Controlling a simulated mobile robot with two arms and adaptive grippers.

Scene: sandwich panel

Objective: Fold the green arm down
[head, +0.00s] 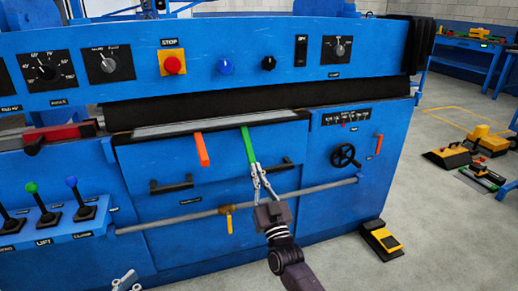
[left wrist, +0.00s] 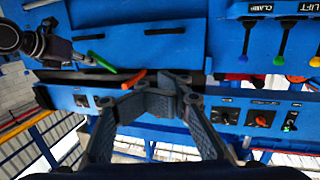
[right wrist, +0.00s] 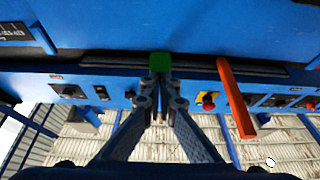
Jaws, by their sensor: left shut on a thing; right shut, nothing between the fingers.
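The green arm (head: 249,145) is a flat bar at the front edge of the panel's grey ledge. It sticks out towards me and slants down in the head view. My right gripper (head: 258,183) is shut at its free end, with nothing seen between the fingers. In the right wrist view the green arm's end (right wrist: 160,61) is seen end-on just beyond the fingertips (right wrist: 160,85); contact is unclear. The green arm also shows in the left wrist view (left wrist: 101,62). My left gripper (head: 126,280) is low at the left, away from the green arm; its fingers (left wrist: 160,90) look closed, what they hold is not discernible.
An orange arm (head: 202,150) sticks out left of the green one. Black drawer handles (head: 172,184), a grey pipe (head: 160,222) with a yellow lever (head: 228,218) and a black handwheel (head: 346,156) are nearby. Ball-topped levers (head: 77,200) stand at the left. Floor at the right is partly clear.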

